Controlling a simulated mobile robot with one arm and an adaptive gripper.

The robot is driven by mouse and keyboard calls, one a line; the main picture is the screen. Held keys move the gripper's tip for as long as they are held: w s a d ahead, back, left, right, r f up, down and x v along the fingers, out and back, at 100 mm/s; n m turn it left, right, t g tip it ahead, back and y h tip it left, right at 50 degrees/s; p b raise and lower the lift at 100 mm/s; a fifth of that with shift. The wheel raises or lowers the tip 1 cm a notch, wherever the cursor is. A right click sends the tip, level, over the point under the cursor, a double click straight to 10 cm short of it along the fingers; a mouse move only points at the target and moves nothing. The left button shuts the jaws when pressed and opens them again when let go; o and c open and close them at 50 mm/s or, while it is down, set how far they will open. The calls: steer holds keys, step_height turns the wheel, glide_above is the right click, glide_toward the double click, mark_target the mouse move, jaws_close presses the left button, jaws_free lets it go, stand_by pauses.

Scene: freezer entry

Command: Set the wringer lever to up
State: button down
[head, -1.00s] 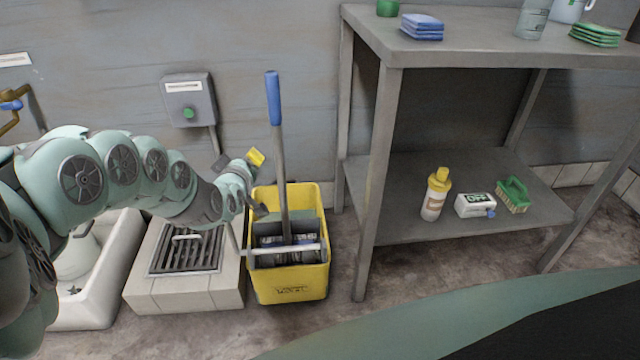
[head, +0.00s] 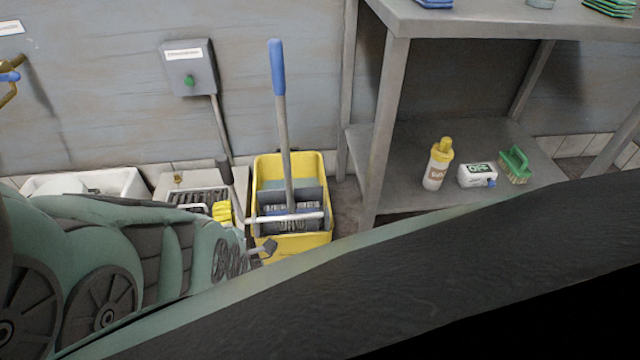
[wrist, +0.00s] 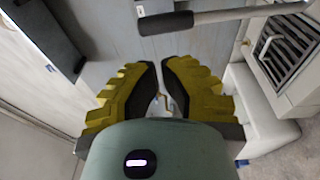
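The yellow mop bucket (head: 318,170) stands against the wall, with a grey wringer (head: 306,196) in it. The wringer lever, a light rod with a dark grip (head: 223,168), appears to stand raised at the bucket's left side, partly hidden by my arm. In the wrist view the dark grip (wrist: 165,22) shows above my fingers, apart from them. My gripper (wrist: 160,65) has yellow ribbed fingers with tips almost together and nothing seen between them. In the head view my gripper's yellow pad (head: 222,212) shows left of the bucket, near the lever's rod.
A blue-handled pole (head: 278,70) rises from the bucket. A switch box (head: 188,68) hangs on the wall. A metal shelf table (head: 392,130) with bottle, box and brush stands close on the right.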

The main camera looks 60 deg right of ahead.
mark_target(223, 171)
steer(key=b+x, duration=0.4)
steer(key=x, duration=0.5)
steer(key=shift+d+f, duration=0.15)
steer(key=shift+d, duration=0.15)
steer(key=shift+w+d+b, duration=0.35)
steer(key=shift+w+b, duration=0.05)
steer(key=shift+w, duration=0.15)
steer(key=shift+w+d+f+g+b, duration=0.3)
steer(key=shift+d+f+b, duration=0.15)
steer(key=shift+f, duration=0.25)
steer(key=shift+d, duration=0.3)
steer(key=shift+r+b, duration=0.1)
steer(key=shift+b, duration=0.2)
steer(key=shift+d+r, duration=0.1)
steer(key=shift+r, duration=0.05)
steer(key=shift+w+a+r, duration=0.15)
steer(key=shift+r, duration=0.25)
steer(key=shift+w+a+r, duration=0.1)
steer(key=shift+w+r, duration=0.05)
steer(key=shift+r, duration=0.2)
